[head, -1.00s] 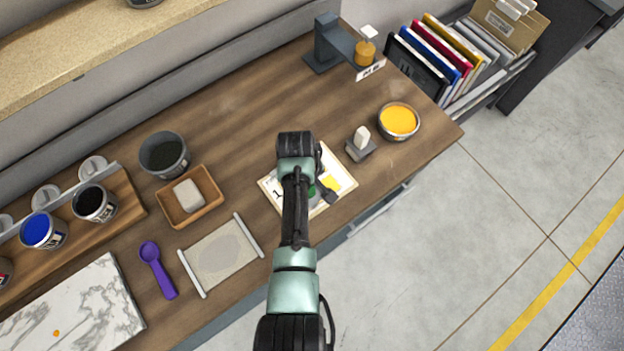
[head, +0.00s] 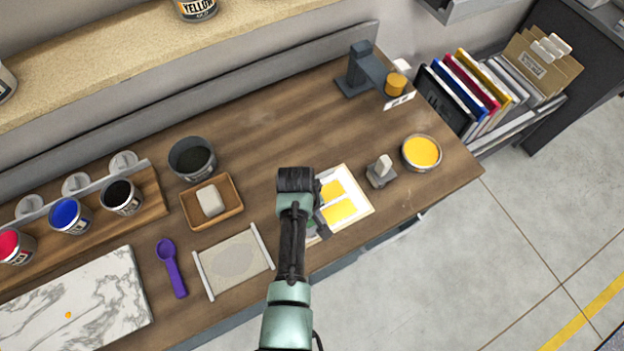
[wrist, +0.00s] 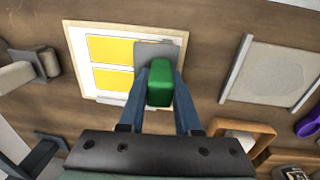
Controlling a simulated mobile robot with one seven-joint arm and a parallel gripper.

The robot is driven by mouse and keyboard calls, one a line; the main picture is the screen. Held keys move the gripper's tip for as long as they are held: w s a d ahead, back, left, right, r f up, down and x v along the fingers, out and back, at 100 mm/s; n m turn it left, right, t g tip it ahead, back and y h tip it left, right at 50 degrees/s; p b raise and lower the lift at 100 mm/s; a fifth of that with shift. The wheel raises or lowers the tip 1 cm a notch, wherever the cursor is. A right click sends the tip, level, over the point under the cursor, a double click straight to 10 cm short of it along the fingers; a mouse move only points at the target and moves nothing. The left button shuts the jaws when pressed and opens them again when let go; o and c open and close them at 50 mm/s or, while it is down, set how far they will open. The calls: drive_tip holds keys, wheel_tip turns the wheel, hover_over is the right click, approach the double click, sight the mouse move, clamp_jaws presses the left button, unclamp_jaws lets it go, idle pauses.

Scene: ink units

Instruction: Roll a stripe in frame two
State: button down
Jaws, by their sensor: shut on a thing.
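A pale card (head: 365,208) lies on the bench with two yellow patches, an upper one (head: 331,190) and a lower one (head: 340,211); it also shows in the wrist view (wrist: 74,60). I cannot read frame numbers now. My gripper (wrist: 160,88) is shut on a green-handled tool (wrist: 160,84) with a grey head (wrist: 154,52). In the head view my arm hides most of the tool and the card's left part. A tub of yellow ink (head: 422,152) stands at the right.
A grey holder with a white block (head: 381,170) stands right of the card. A rolled-edge mat (head: 235,262), a wooden tray (head: 228,215), a purple scoop (head: 170,266) and a marble slab (head: 110,310) lie left. A grey stand (head: 360,70) is behind.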

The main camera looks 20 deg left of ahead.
wheel_tip(320, 180, up, 2)
drive_tip(key=shift+w+r+p, duration=0.15)
drive_tip(key=shift+r+p, duration=0.1)
drive_tip(key=shift+p, duration=0.5)
drive_tip(key=shift+r, duration=1.6)
